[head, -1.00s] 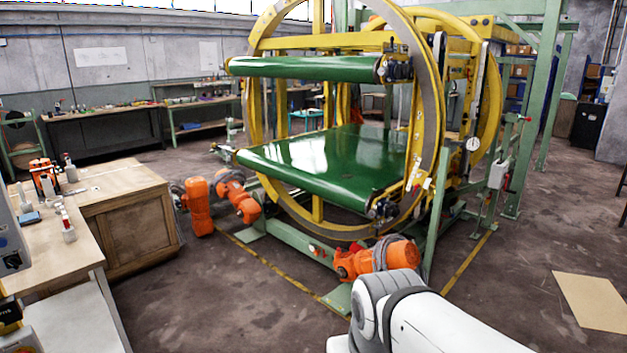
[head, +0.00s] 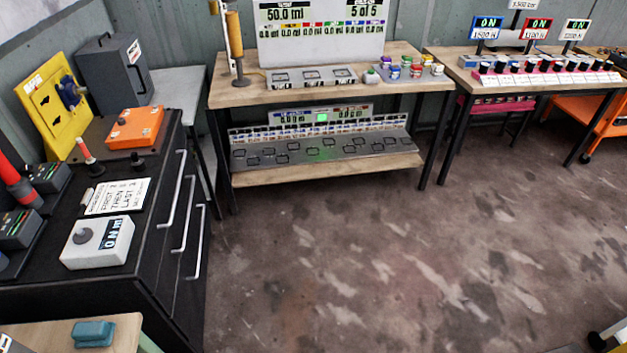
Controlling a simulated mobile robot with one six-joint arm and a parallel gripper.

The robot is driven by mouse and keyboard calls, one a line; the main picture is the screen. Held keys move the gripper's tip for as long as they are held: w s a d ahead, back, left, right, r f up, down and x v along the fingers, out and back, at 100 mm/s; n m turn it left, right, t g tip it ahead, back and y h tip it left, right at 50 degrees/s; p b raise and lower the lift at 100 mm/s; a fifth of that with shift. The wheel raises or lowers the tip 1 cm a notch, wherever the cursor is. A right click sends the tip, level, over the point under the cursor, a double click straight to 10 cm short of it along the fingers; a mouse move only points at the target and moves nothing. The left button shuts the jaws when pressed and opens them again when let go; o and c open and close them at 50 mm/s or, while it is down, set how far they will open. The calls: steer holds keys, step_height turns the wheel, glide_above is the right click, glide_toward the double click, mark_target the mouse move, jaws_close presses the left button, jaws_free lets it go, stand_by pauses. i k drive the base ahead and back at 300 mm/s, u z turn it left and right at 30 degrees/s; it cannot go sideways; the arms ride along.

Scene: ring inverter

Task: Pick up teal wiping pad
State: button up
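A teal block-shaped pad (head: 93,333) lies near the far edge of a light wooden tabletop (head: 130,330) in the bottom left corner of the head view. It looks like the teal wiping pad. Nothing touches it from above. My gripper is not in view, so I cannot see its state or where it is relative to the pad.
A black drawer cabinet (head: 165,235) stands behind the wooden tabletop and carries a white ON box (head: 98,242), an orange case (head: 134,128) and a yellow panel (head: 50,105). Benches with displays (head: 320,32) line the back wall. The floor (head: 400,270) at the centre right is clear.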

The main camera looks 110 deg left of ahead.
mark_target(100, 333)
steer(key=u, duration=2.45)
steer(key=k, duration=0.15)
steer(key=u, duration=2.85)
steer(key=k, duration=0.75)
steer(key=z, duration=0.25)
steer(key=i, duration=0.75)
steer(key=u, duration=0.1)
